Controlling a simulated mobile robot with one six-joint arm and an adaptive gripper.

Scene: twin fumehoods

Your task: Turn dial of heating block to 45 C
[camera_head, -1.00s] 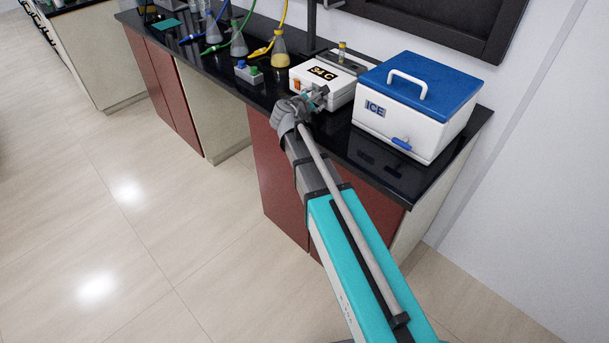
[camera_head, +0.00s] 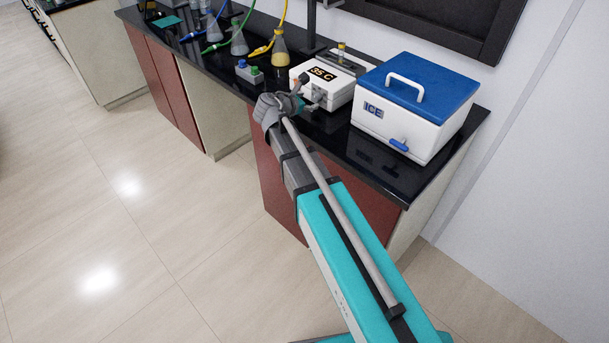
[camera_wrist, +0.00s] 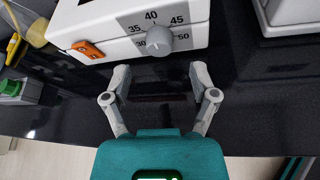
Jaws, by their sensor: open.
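The heating block (camera_head: 327,83) is a white box on the black bench, with a dark display reading 35 C in orange. In the wrist view, its grey round dial (camera_wrist: 159,41) sits on the front face among the printed marks 30, 35, 40, 45 and 50. The dial's exact pointing is hard to tell. My gripper (camera_wrist: 159,74) is open and empty in front of the dial, its fingertips apart to either side and short of it. In the head view my gripper (camera_head: 308,97) is small and partly covers the block's front.
An orange switch (camera_wrist: 88,50) is left of the dial. A white ice box (camera_head: 405,122) with a blue lid stands close on the right. A small block with green and blue caps (camera_head: 249,73) and flasks with tubing (camera_head: 280,58) stand left.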

